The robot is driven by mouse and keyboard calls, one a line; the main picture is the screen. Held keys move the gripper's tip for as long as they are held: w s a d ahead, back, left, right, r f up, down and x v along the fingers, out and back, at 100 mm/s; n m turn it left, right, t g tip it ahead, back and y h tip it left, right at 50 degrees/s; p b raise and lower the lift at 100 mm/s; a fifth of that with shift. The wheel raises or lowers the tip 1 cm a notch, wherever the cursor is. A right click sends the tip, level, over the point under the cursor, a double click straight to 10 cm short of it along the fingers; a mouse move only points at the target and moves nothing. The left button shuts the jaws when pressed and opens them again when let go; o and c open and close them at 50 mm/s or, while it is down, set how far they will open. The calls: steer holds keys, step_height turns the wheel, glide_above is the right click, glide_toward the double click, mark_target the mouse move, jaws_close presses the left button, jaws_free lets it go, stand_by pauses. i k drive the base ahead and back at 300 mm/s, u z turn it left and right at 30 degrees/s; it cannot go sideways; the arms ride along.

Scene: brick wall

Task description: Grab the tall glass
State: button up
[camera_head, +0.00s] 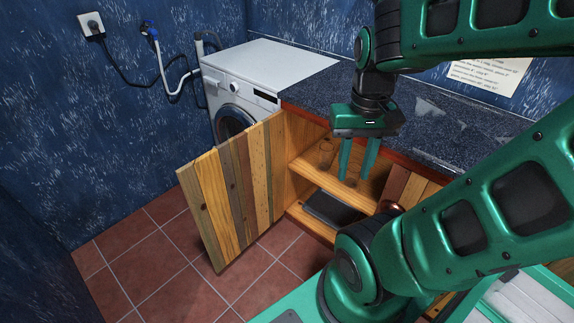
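A clear glass (326,151), taking the brown tint of the wood behind it, stands upright on the upper shelf (309,168) of the open cabinet. I cannot tell for sure that it is the tall glass. My gripper (354,178) points down in front of the cabinet, just right of the glass in the picture. Its two green fingers are apart, with wood showing between them, and it looks empty. The exact depth between the fingers and the glass is hard to tell.
The striped wooden door (236,188) stands open to the left. A dark flat object (331,208) lies on the lower shelf. The dark countertop (325,97) overhangs the shelves. A washing machine (262,75) stands behind the door. My arm covers the cabinet's right part.

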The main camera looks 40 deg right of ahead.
mark_target(325, 149)
steer(key=u, duration=0.45)
steer(key=k, duration=1.55)
steer(key=z, duration=0.6)
steer(key=i, duration=1)
steer(key=z, duration=0.15)
